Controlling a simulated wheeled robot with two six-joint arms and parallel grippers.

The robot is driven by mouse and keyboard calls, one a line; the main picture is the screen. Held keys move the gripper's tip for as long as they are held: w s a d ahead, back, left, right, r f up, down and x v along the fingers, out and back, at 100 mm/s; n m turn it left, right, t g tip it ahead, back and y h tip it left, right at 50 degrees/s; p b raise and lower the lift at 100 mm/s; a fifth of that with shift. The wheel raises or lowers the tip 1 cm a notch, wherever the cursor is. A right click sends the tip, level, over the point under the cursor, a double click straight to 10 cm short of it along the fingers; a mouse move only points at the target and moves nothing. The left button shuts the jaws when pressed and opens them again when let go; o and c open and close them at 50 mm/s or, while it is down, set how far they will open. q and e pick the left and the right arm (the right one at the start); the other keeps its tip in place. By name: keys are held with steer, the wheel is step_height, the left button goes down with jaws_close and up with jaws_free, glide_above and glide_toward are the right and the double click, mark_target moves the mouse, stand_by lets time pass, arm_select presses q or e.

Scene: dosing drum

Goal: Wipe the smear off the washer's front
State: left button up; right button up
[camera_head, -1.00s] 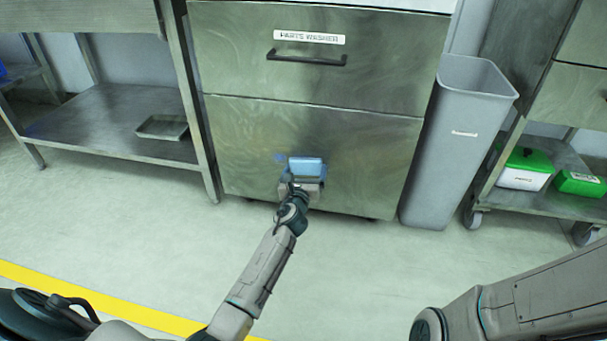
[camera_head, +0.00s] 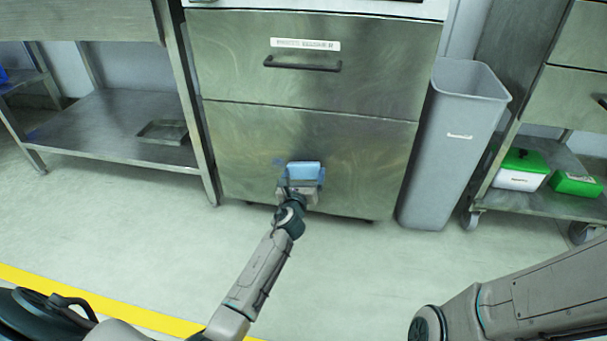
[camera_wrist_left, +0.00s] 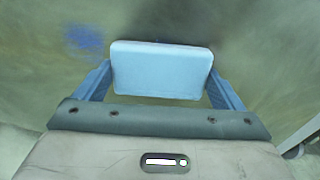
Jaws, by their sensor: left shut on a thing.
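The parts washer (camera_head: 330,128) stands ahead, with a brushed metal front, a black drawer handle and a white label. A small blue smear (camera_head: 277,161) is on its lower panel. The smear also shows in the left wrist view (camera_wrist_left: 84,40), up and left of the sponge. My left gripper (camera_head: 303,184) is shut on a light blue sponge (camera_head: 304,171), held at the lower panel. The sponge also shows in the left wrist view (camera_wrist_left: 161,70), between the two blue fingers. I cannot tell whether it touches the panel. My right gripper is out of view; only my right arm shows.
A grey bin (camera_head: 452,150) stands close to the right of the washer. A steel table with a low shelf (camera_head: 100,118) holding a metal tray (camera_head: 163,132) is on the left. A wheeled cart (camera_head: 545,203) with green-lidded boxes is on the right. The floor in front is clear.

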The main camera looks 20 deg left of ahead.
mark_target(293, 171)
arm_select(q)
steer(key=shift+d+f, duration=0.1)
steer(key=shift+d, duration=0.35)
steer(key=shift+a+r, duration=0.2)
steer(key=shift+a, duration=0.85)
steer(key=shift+s+a, duration=0.1)
steer(key=shift+a, duration=0.9)
steer(key=shift+a, duration=0.15)
steer(key=shift+s+a, duration=0.1)
steer(key=shift+a, duration=0.75)
